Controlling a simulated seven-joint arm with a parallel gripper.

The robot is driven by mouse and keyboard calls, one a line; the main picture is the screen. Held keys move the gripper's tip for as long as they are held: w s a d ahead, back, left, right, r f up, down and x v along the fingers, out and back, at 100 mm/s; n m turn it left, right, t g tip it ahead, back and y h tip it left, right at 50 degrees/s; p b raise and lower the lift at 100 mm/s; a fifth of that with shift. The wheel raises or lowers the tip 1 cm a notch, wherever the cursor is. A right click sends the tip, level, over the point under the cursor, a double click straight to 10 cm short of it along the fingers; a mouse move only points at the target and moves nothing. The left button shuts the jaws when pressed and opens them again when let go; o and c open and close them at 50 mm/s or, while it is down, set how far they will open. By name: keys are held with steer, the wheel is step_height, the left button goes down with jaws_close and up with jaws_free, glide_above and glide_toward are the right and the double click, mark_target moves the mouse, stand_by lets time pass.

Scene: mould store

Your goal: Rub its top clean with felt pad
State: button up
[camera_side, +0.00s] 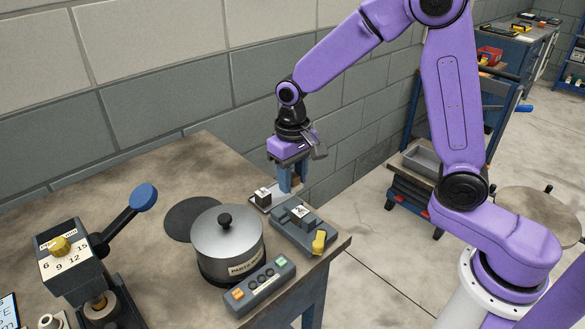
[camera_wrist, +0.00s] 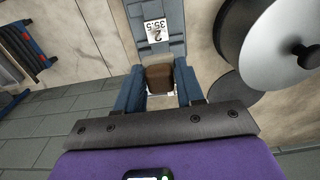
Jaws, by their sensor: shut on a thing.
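My gripper (camera_side: 291,186) points down at the right back of the bench. In the wrist view its blue fingers (camera_wrist: 159,90) are shut on a brown block (camera_wrist: 159,77), which looks like the felt pad. In the side view the fingers largely hide the pad. I cannot tell whether the pad touches anything below.
A lidded metal pot (camera_side: 228,245), a button box (camera_side: 260,287), a dark round mat (camera_side: 187,217) and a lever press (camera_side: 75,265) stand leftward. The bench edge is close on the right.

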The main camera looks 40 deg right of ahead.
mark_target(293, 206)
steer(key=shift+f, duration=2.8)
steer(key=shift+s+r, duration=0.3)
steer(key=shift+s, duration=0.15)
steer(key=shift+c, duration=0.4)
steer(key=shift+s+f, duration=0.15)
steer(key=shift+s, duration=2.05)
steer(key=shift+w, duration=2.65)
step_height(293, 206, up, 2)
steer(key=shift+w+r, duration=0.1)
steer(key=shift+r, duration=3.05)
